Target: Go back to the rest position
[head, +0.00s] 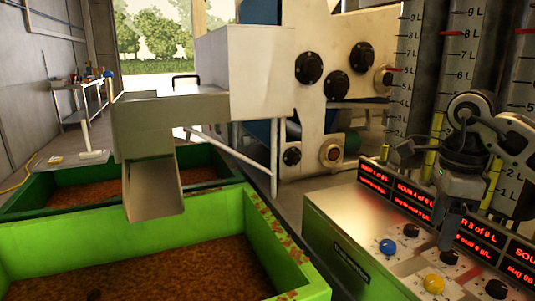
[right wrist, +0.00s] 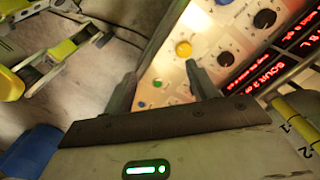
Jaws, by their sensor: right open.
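My right gripper (head: 449,238) hangs above the control panel at the right of the head view, with its fingers pointing down. In the right wrist view its two dark fingers (right wrist: 162,80) stand apart with nothing held between them. Past the fingertips lies the panel, with a yellow button (right wrist: 183,48) and black knobs (right wrist: 264,19). I cannot tell whether a fingertip touches the panel. My left gripper is not in view.
The control panel (head: 340,220) has a blue button (head: 387,246), a yellow button and red displays (head: 415,200). Graduated tubes (head: 460,60) stand behind it. A green bin (head: 120,238) of brown pulp stands at left, under a metal chute (head: 153,188).

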